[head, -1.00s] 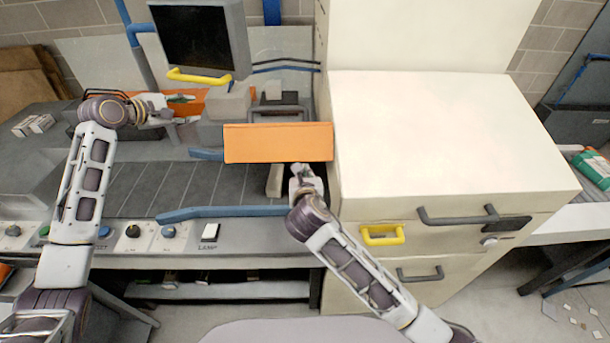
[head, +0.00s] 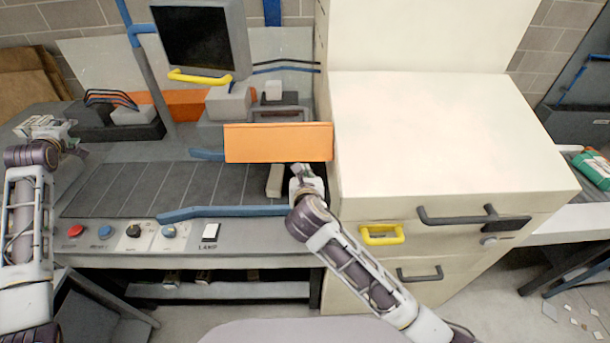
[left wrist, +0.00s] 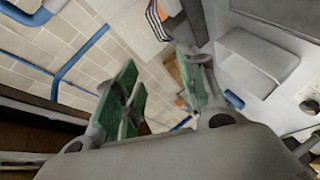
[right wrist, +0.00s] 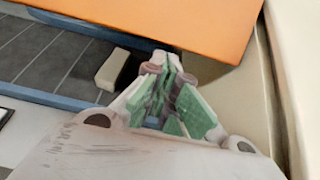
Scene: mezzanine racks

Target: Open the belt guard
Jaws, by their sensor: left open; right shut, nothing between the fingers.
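The orange belt guard panel (head: 278,142) stands across the right end of the dark belt (head: 150,189), against the cream cabinet. It also fills the top of the right wrist view (right wrist: 190,20). My right gripper (head: 302,172) is shut and empty, just below the panel's lower right edge; its fingers (right wrist: 168,72) reach toward that edge, and I cannot tell whether they touch it. My left gripper (head: 45,126) is open and empty above the far left of the machine. Its green-padded fingers are spread in the left wrist view (left wrist: 160,85).
A cream cabinet (head: 450,135) with dark handles and a yellow handle (head: 382,235) stands at the right. A blue rail (head: 220,212) and a control panel with buttons run along the belt's front. A monitor (head: 200,40) with a yellow handle hangs behind.

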